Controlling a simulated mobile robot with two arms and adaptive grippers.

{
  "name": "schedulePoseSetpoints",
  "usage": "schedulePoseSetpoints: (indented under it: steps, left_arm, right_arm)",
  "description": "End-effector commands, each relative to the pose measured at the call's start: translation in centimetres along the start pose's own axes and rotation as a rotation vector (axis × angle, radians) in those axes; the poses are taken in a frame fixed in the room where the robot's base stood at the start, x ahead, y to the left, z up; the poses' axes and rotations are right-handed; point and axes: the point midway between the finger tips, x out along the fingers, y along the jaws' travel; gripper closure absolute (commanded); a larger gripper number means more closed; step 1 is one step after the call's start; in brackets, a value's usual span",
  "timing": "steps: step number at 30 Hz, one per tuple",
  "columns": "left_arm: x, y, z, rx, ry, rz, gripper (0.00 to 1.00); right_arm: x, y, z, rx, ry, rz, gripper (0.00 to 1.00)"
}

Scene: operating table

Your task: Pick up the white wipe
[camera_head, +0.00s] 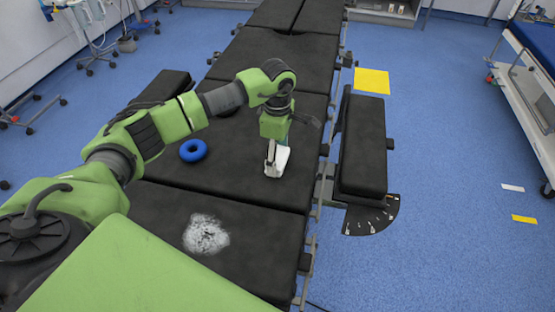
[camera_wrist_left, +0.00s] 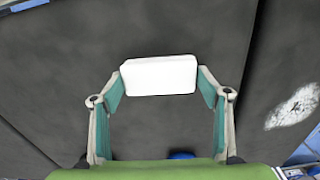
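The white wipe (camera_head: 282,160) is a small white block with rounded corners at the right part of the black operating table (camera_head: 235,170). My left gripper (camera_head: 272,164) points down at it. In the left wrist view, the wipe (camera_wrist_left: 159,75) sits between the two fingertips, which meet its left and right ends, so the gripper appears shut on it. Whether the wipe is clear of the table is hard to tell. My right gripper is in neither view.
A blue ring (camera_head: 193,150) lies on the table left of the wipe. A whitish powdery patch (camera_head: 206,234) marks the near section. A padded arm board (camera_head: 364,145) stands along the right side. A yellow square (camera_head: 371,81) lies on the blue floor.

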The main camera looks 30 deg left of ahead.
Motion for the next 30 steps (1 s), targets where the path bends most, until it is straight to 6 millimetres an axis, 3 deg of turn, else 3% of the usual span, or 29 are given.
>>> schedulePoseSetpoints:
  steps: [11, 19, 30]
  left_arm:
    - [-0.3, 0.0, 0.0, -0.001, 0.001, 0.0, 0.46]
    - [-3.8, 0.1, -0.1, -0.002, 0.0, 0.002, 0.46]
    - [-10.1, -5.8, 1.2, 0.005, 0.002, -0.003, 0.46]
  right_arm:
    - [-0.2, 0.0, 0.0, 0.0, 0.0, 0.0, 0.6]
    - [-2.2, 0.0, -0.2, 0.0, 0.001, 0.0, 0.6]
    - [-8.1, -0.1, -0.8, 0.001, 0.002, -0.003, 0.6]
